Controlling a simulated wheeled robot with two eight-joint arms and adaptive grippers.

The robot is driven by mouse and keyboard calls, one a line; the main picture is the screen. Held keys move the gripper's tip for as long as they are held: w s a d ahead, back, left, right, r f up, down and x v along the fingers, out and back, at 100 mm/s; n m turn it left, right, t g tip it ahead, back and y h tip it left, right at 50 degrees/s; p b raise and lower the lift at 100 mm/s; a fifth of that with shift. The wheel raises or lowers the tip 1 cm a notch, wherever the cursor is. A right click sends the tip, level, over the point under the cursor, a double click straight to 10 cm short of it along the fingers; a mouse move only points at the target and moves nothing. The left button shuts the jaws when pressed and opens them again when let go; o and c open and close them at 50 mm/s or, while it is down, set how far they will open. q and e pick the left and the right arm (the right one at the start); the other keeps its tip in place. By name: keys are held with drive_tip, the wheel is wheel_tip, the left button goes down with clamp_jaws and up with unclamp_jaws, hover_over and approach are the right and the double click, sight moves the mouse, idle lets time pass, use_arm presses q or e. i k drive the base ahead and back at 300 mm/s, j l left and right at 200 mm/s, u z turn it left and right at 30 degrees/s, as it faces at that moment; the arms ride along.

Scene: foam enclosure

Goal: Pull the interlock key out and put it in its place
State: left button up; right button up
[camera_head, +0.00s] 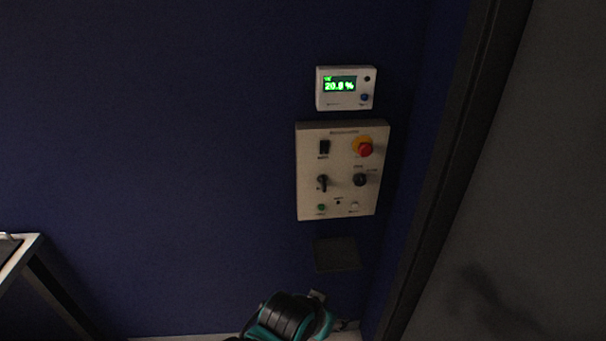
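A pale control panel (339,199) is mounted on the dark blue wall, right of the middle. A small black key-like piece (322,183) sits upright in a switch at the panel's middle left; it looks like the interlock key, but it is too small to be sure. A dark flat plate (338,254) is on the wall below the panel; I cannot tell whether it is the key's place. No gripper fingers can be made out.
The panel also has a red stop button (365,150), a black rocker switch (324,147) and a black knob (360,180). A meter (345,88) reading about 20.8 % hangs above. A dark frame post (450,170) stands close right. A table (30,243) is at lower left.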

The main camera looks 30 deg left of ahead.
sight(323, 180)
drive_tip(key=u, duration=0.95)
